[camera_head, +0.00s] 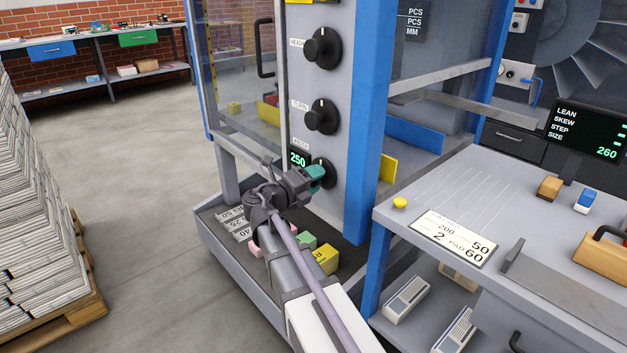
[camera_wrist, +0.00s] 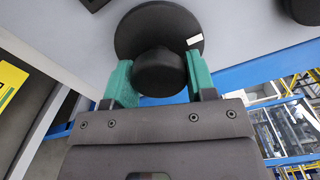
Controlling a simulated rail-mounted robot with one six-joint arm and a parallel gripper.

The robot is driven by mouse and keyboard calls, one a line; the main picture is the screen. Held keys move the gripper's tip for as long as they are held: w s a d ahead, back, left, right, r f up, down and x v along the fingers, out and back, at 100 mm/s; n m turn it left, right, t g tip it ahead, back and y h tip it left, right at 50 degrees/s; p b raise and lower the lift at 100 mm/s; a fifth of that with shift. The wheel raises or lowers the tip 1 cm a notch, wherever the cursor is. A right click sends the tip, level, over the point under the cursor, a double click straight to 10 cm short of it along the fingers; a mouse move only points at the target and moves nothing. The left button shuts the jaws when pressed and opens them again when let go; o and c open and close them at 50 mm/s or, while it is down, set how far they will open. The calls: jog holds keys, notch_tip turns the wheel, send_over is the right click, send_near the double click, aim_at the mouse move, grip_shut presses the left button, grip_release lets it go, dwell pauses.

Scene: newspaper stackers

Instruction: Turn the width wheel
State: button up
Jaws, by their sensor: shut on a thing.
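The width wheel (camera_head: 325,172) is the lowest of three black knobs on the grey machine panel, beside a small display reading 250. The fingers also show in the wrist view (camera_wrist: 160,84), one left and one right of the hub.
The height knob (camera_head: 322,48) and the turn knob (camera_head: 321,117) sit above on the same panel. A blue post (camera_head: 368,130) stands just right of the wheel. A grey table (camera_head: 480,200) is at right. Below my arm, a tray (camera_head: 228,258) holds coloured blocks and grey plates.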

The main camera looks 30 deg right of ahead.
jog(key=o, duration=0.9)
jog(key=v, duration=1.1)
jog(key=shift+d, duration=0.1)
